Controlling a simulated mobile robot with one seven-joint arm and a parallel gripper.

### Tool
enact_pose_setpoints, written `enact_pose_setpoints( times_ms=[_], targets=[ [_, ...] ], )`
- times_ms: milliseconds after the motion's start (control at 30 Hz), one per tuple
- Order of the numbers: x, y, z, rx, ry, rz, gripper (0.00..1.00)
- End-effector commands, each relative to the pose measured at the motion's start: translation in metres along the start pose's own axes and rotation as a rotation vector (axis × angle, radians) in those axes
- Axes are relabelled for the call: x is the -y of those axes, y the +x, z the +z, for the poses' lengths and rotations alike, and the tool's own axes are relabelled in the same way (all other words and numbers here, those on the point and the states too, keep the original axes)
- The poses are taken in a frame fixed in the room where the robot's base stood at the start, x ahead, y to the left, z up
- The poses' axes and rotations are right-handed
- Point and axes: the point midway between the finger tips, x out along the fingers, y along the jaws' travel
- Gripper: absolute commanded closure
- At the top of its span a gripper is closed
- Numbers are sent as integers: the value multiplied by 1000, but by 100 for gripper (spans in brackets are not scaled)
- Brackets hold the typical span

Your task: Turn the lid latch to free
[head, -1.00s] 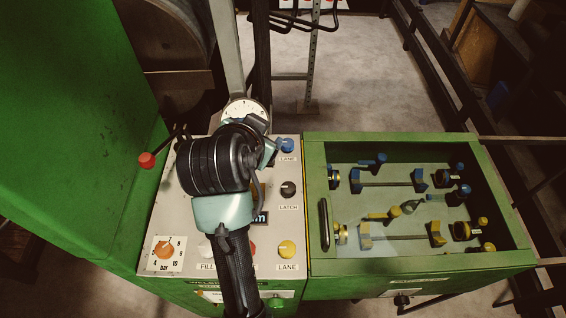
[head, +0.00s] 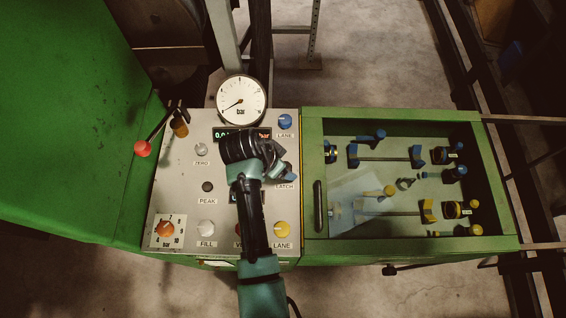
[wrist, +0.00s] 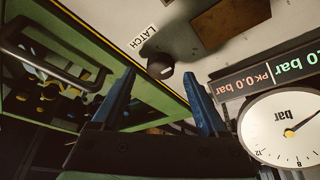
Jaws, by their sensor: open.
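The latch knob (wrist: 160,65) is a small dark round knob on the pale panel, beside its LATCH label (wrist: 143,38) in the wrist view. My gripper (wrist: 159,77) is open, and its two blue fingers point at the panel on either side of the knob's line. The knob appears beyond the fingertips, with no clear contact. In the head view my gripper (head: 281,163) covers the knob, and only the LATCH label (head: 286,186) shows below it. The clear lid (head: 355,200) lies closed over the green box, with its dark handle (head: 319,206) at the left.
A blue lane knob (head: 285,121) sits above my gripper and a yellow lane knob (head: 282,229) below. A pressure gauge (head: 240,101) stands at the panel's back. A red-tipped lever (head: 143,148) sticks out at the left, near the green cabinet (head: 70,110).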

Motion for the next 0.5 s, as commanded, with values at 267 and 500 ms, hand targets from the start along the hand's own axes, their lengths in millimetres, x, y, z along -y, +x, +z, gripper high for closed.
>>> enact_pose_setpoints(
  times_ms=[267,500],
  targets=[
    [0,20,0,0,1,0,24],
    [0,22,0,-1,1,-1,24]
  ],
)
